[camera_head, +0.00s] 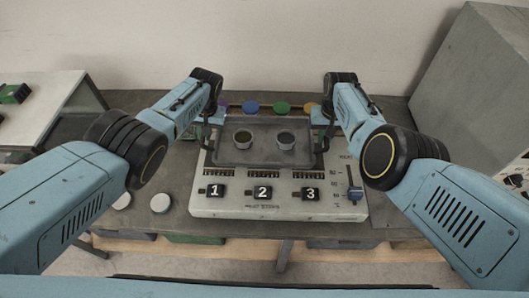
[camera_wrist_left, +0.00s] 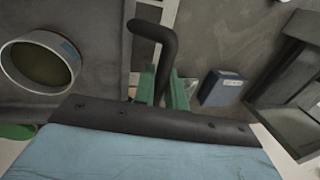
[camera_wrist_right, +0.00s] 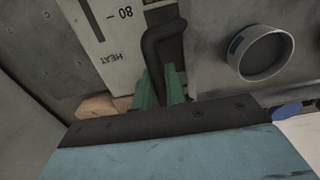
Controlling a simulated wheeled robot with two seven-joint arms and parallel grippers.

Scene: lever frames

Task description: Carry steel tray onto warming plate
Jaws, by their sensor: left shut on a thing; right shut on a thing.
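The steel tray (camera_head: 262,157) is dark grey and carries two round metal cups, the left cup (camera_head: 243,139) and the right cup (camera_head: 286,140). It appears over the back part of a pale control box with numbered switches (camera_head: 262,203); I cannot tell whether it touches the box. My left gripper (camera_head: 213,118) is shut on the tray's left handle, a dark bent bar that shows in the left wrist view (camera_wrist_left: 157,40). My right gripper (camera_head: 321,116) is shut on the right handle, also seen in the right wrist view (camera_wrist_right: 163,42). The warming plate cannot be told apart with certainty.
Blue (camera_head: 251,106) and green (camera_head: 281,107) round pieces lie behind the tray. A white disc (camera_head: 160,203) lies left of the box. A large grey cabinet (camera_head: 470,85) stands at the right.

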